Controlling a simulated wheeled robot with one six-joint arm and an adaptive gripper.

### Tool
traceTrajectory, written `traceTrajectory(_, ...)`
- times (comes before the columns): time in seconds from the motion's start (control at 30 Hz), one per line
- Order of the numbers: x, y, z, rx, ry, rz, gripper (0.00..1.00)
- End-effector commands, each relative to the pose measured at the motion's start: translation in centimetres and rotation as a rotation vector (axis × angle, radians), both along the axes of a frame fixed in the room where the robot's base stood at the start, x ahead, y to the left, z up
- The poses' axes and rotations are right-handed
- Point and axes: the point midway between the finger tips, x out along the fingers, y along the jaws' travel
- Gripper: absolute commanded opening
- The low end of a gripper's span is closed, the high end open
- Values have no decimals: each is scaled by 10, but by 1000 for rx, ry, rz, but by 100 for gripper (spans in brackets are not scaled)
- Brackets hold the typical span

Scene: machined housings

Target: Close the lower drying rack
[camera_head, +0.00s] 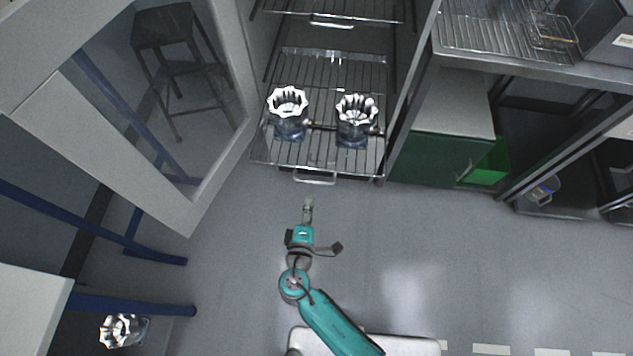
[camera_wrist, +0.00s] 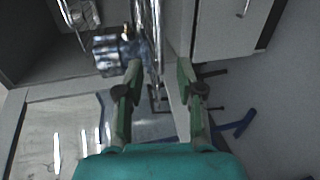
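The lower drying rack (camera_head: 312,151) is a wire shelf that sticks out from the cabinet front. Its front handle (camera_head: 315,180) faces my gripper. Two shiny, scalloped machined housings stand upright on it, one left (camera_head: 289,116) and one right (camera_head: 356,122). My gripper (camera_head: 308,202) is just in front of the handle, with a small gap in the head view. In the wrist view, my gripper (camera_wrist: 158,76) has its two fingers apart, with nothing clearly held. Bright metal bars (camera_wrist: 148,35) and a housing (camera_wrist: 112,55) show beyond them; contact with the handle cannot be told.
An upper rack with a handle (camera_head: 332,22) sits deeper in the cabinet. A glazed cabinet door (camera_head: 222,165) stands open at left. A green cabinet (camera_head: 430,158) and steel shelving (camera_head: 520,70) stand at right. Another housing (camera_head: 122,330) lies lower left. The floor (camera_head: 450,245) at right is clear.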

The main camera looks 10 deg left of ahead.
Motion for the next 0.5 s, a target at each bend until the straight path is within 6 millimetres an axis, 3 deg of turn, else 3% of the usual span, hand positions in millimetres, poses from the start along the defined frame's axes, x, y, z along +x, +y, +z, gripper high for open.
traceTrajectory(0.3,55,-3,-12,0,1,-3,37)
traceTrajectory(0.5,81,-4,-17,1,1,-1,37)
